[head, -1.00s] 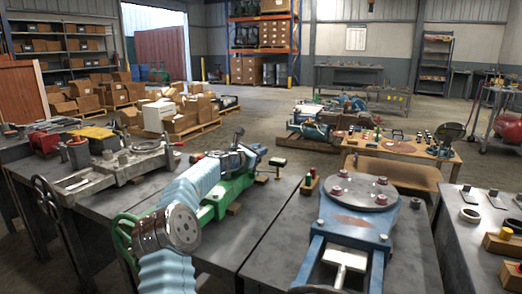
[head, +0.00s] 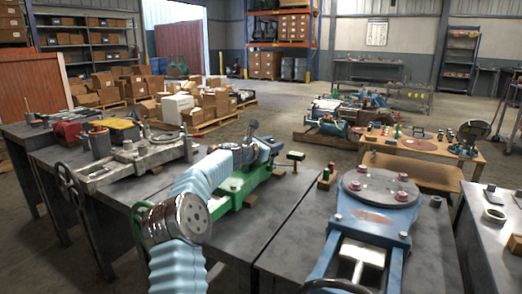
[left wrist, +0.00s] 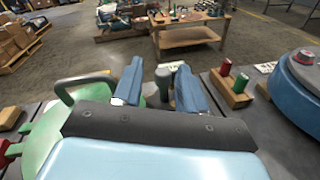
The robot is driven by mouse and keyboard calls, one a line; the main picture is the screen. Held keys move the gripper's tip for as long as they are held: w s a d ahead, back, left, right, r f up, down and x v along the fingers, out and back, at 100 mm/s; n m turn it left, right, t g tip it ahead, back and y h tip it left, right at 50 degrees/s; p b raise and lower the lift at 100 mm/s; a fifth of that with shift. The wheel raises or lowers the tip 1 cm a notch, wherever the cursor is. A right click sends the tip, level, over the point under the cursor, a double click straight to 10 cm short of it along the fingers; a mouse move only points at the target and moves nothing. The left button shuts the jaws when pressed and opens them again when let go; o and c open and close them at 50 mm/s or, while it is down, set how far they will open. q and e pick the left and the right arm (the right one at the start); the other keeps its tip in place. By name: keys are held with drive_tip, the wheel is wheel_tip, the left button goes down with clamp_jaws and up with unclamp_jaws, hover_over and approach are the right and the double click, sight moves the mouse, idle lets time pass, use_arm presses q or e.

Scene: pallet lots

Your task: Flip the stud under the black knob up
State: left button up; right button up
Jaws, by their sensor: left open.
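My left gripper (head: 265,150) is at the end of the light blue sleeved arm, over the green machine (head: 233,187) in the head view. The left wrist view shows its two blue fingers (left wrist: 158,76) apart, with a dark grey upright cylinder (left wrist: 163,82) seen between them. I cannot tell whether they touch it. A rod with a dark knob (head: 252,126) rises behind the gripper, and a black-topped post (head: 295,156) stands to its right. I cannot tell which of these is the task's black knob. The stud is not clearly visible. My right gripper is not in view.
A wooden block with red and green pegs (head: 326,180) stands right of the gripper; its pegs also show in the left wrist view (left wrist: 235,82). A blue machine with a round plate (head: 375,200) fills the right bench.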

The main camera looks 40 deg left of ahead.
use_arm(q)
drive_tip(key=s+b, duration=0.1)
drive_tip(key=s, duration=0.2)
drive_tip(key=s+b, duration=0.1)
drive_tip(key=s, duration=0.3)
drive_tip(key=s+r+b, duration=0.1)
drive_tip(key=s, duration=0.3)
drive_tip(key=shift+d+b, duration=0.35)
drive_tip(key=shift+b, duration=0.05)
drive_tip(key=shift+s, duration=0.6)
drive_tip(key=shift+r, duration=0.1)
